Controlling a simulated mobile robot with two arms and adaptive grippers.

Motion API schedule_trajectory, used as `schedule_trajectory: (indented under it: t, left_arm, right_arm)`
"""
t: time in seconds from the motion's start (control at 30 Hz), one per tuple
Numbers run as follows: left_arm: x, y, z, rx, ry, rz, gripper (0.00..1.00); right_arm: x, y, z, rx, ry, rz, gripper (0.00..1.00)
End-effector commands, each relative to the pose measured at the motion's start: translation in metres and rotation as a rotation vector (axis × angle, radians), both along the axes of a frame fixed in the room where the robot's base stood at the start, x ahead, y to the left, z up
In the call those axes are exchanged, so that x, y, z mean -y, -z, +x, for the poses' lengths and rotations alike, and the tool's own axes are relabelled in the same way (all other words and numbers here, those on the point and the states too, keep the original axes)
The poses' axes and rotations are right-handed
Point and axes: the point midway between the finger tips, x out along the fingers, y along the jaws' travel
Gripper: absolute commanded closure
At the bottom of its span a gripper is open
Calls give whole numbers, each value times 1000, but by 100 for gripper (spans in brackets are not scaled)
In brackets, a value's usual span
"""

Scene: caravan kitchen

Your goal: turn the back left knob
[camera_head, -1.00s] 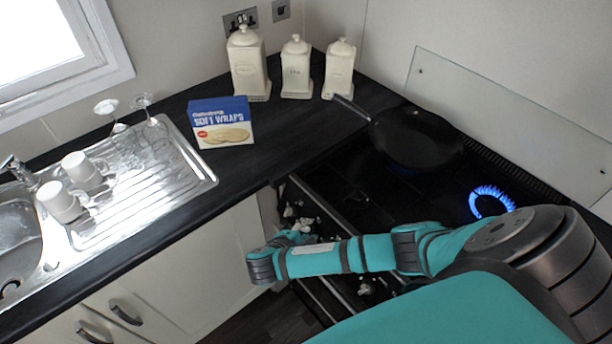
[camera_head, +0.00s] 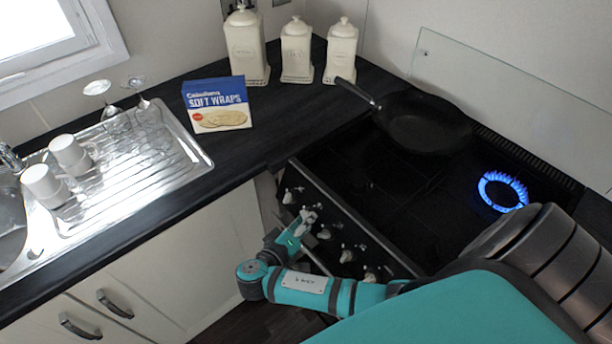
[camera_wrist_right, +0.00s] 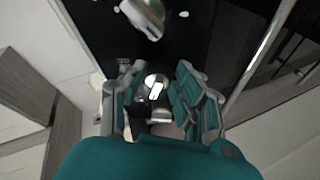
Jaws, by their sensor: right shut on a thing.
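A row of silver knobs runs along the stove's front panel (camera_head: 335,226). My right gripper (camera_head: 304,226) is at this row, near its left end. In the right wrist view my right gripper (camera_wrist_right: 156,98) has its two fingers on either side of one knob (camera_wrist_right: 155,86), and it is shut on that knob. Another knob (camera_wrist_right: 143,16) shows beyond, at the top of that view. Further knobs, such as one to the right (camera_head: 347,256), are free. Which burner the held knob serves cannot be told. My left gripper is not in view.
A burner (camera_head: 503,191) at the right of the hob has a blue flame. A black frying pan (camera_head: 420,122) sits at the back.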

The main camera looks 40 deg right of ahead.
Motion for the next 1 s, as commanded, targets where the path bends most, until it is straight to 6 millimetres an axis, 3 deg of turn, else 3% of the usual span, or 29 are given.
schedule_trajectory:
  t: [0.03, 0.6, 1.0]
  left_arm:
    - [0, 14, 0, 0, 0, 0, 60]
    - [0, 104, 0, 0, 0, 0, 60]
    - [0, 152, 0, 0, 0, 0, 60]
  right_arm:
    - [-2, 9, 0, 42, 20, 8, 100]
    - [-5, 16, 6, 527, 247, 45, 100]
    - [-6, 14, 10, 764, 357, 61, 100]
